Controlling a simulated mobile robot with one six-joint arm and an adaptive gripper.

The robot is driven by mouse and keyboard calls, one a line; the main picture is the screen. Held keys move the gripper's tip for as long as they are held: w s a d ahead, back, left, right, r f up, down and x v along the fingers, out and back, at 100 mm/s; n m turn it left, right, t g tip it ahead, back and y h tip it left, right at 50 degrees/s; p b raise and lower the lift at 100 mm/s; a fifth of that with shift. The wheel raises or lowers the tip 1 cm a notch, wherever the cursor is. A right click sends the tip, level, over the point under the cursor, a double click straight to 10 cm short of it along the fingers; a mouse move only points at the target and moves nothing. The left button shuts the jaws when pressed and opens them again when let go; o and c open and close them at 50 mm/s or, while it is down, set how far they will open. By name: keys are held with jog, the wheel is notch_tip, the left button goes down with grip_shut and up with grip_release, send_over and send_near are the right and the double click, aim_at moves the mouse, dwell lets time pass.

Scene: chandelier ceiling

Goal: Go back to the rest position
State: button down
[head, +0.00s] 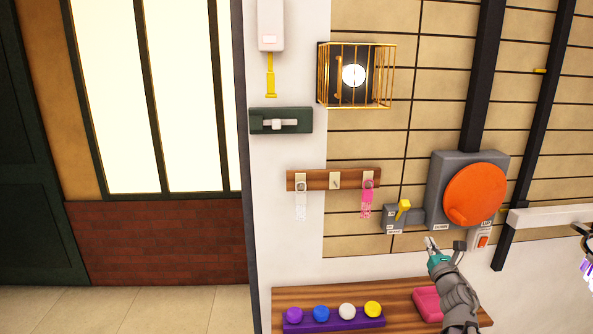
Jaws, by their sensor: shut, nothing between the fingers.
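My gripper (431,243) is in the lower right of the head view, at the end of my grey arm. Its fingers are shut and hold nothing. It is in front of the white wall, above the wooden table (400,305) and below the grey box with the yellow lever (403,209). It appears apart from the things on the wall and on the table, though depth is hard to judge from this one view.
A large orange disc (474,194) on a grey housing and a small switch (482,240) are right of my gripper. A pink block (427,302) lies on the table beneath my arm. Coloured knobs sit on a purple base (332,324). A peg rack (335,180) hangs left. Floor at left is clear.

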jog(key=s+a+f+m+g+h, duration=0.1)
jog(key=a+f+m+g+h, duration=0.15)
jog(key=f+m+g, duration=0.75)
jog(key=s+a+f+m+g+h, duration=0.2)
jog(key=a+f+m, duration=0.25)
jog(key=m, duration=1.05)
jog(key=s+a+f+m+g+y, duration=0.2)
jog(key=s+a+f+m+g, duration=0.2)
jog(key=s+a, duration=0.2)
jog(key=s+a+f+m+g+y, duration=0.3)
jog(key=s+a+f+m+g, duration=0.1)
jog(key=a, duration=0.6)
jog(key=shift+s+a+m, duration=0.15)
jog(key=shift+s+m, duration=0.45)
jog(key=shift+s, duration=0.45)
